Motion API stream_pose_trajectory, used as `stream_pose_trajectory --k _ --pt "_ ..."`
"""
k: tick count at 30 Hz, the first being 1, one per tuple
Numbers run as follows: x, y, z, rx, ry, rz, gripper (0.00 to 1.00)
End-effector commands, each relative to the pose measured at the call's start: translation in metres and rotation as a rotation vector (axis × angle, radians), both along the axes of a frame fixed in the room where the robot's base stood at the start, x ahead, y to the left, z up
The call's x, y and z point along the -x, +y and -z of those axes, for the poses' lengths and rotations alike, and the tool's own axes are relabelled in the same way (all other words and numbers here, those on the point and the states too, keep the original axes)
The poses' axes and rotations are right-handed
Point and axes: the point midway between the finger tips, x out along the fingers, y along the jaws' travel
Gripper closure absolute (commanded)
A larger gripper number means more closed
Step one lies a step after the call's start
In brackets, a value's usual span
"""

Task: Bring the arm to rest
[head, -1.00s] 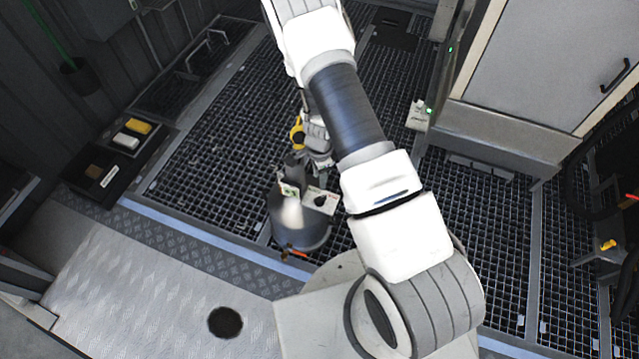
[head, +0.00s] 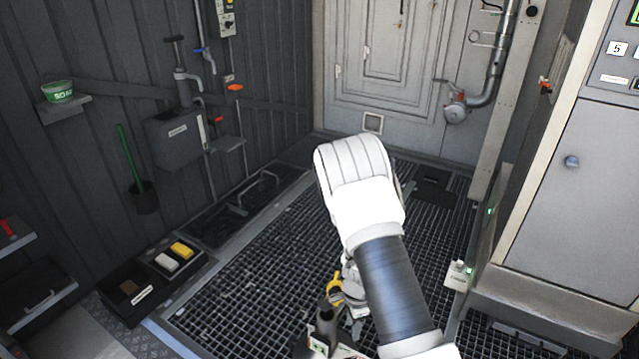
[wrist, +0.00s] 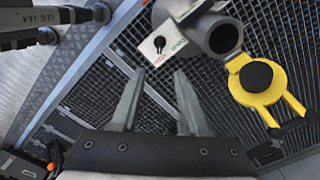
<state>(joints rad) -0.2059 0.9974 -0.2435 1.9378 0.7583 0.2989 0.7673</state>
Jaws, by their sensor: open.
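My arm (head: 390,280) reaches from the lower right of the head view up to a bent white joint in the middle. My gripper (wrist: 158,85) shows in the wrist view, its two grey fingers apart with nothing between them. They point over the grated floor, just below a grey pipe mouth (wrist: 222,36) and a yellow cap with a black centre (wrist: 256,78). In the head view the yellow part (head: 335,290) shows beside my arm, which hides much of the fixture there. The fingertips are hidden in the head view.
The grating (head: 270,270) is mostly clear. A black tray with a yellow block (head: 181,250) lies at left. A wall box (head: 180,137), a green soap tub (head: 58,92) and a brush holder (head: 144,197) line the left wall. A cabinet (head: 570,200) stands at right.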

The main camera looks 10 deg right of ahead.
Motion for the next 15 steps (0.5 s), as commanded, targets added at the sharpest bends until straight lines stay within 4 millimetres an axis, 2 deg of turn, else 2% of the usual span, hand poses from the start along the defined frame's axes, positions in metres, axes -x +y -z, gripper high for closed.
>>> stream_pose_trajectory --k 2,5,8,15 --pt "-0.002 0.001 -0.005 -0.005 -0.005 -0.007 0.55" --pt "-0.007 0.006 -0.023 -0.022 -0.022 -0.038 0.55" --pt "-0.014 0.013 -0.055 -0.052 -0.050 -0.100 0.55" --pt "-0.017 0.030 -0.149 -0.112 -0.137 -0.308 0.55"
